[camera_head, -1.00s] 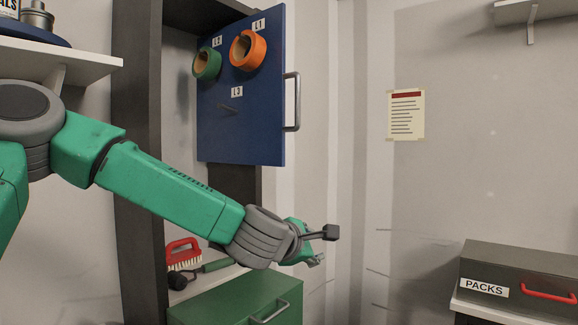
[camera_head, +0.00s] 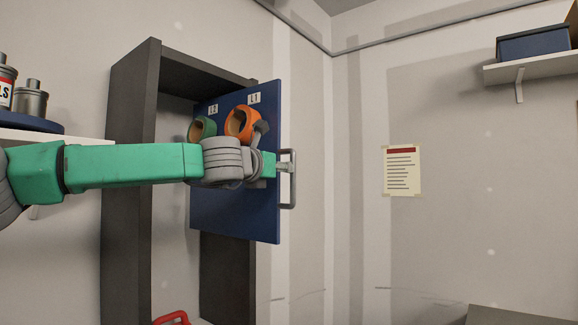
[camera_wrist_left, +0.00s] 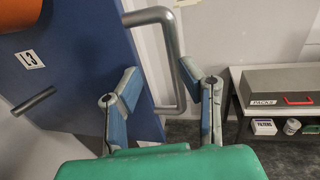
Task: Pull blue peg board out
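The blue peg board (camera_head: 235,218) stands partly out of a dark grey cabinet frame, and it also shows in the left wrist view (camera_wrist_left: 85,70). Its grey metal handle (camera_head: 288,196) is on the right edge. In the left wrist view, the handle's upright bar (camera_wrist_left: 176,62) appears between the fingers. My left gripper (camera_head: 284,166) is at the handle, and in the wrist view its fingers (camera_wrist_left: 160,78) are spread with gaps beside the bar. An orange roll (camera_head: 237,122) and a green roll (camera_head: 198,130) hang on the board's pegs. My right gripper is out of view.
A wall shelf with a blue box (camera_head: 530,43) is at upper right. In the wrist view, a PACKS case (camera_wrist_left: 270,88) sits on a white bench to the right.

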